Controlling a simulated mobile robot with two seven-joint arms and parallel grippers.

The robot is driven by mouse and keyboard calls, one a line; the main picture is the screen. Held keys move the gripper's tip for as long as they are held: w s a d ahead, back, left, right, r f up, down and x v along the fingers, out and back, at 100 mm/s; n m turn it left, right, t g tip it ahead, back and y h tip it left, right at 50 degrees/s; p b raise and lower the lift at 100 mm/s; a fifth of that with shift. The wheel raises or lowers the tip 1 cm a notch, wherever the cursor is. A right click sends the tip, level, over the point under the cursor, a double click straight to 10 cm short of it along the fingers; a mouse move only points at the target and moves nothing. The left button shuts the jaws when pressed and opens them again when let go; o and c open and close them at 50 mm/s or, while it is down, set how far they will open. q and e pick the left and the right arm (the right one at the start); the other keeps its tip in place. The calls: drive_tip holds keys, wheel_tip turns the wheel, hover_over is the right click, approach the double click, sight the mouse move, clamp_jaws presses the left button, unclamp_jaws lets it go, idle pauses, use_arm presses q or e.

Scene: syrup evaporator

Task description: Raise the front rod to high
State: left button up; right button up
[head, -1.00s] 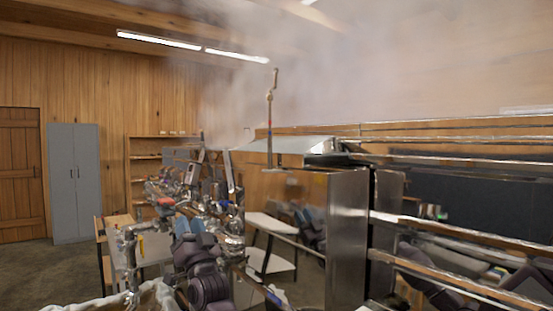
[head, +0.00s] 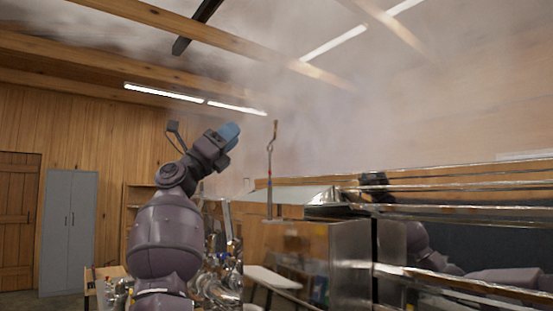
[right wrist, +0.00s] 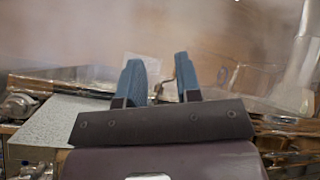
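The front rod (head: 269,180) stands upright near the middle of the head view. A thin bent piece, seemingly the rod's handle (right wrist: 157,90), shows beyond and between the fingers.
The shiny metal evaporator (head: 349,262) fills the right side, with long rails above it. Steam hangs over it. A grey cabinet (head: 69,230) stands at the far left.

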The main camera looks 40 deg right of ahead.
drive_tip(key=s+d+f+m+y, duration=0.2)
drive_tip(key=d+m+y, duration=0.1)
drive_tip(key=d+y, duration=0.1)
drive_tip(key=s+d+f+m+g+y, duration=0.1)
drive_tip(key=s+d+f+m+y, duration=0.1)
drive_tip(key=d+m+y, duration=0.2)
drive_tip(key=d+y, duration=0.1)
drive_tip(key=d, duration=0.2)
drive_tip(key=shift+s+p, duration=0.3)
drive_tip(key=shift+p, duration=0.05)
drive_tip(key=shift+c, duration=0.2)
clamp_jaws()
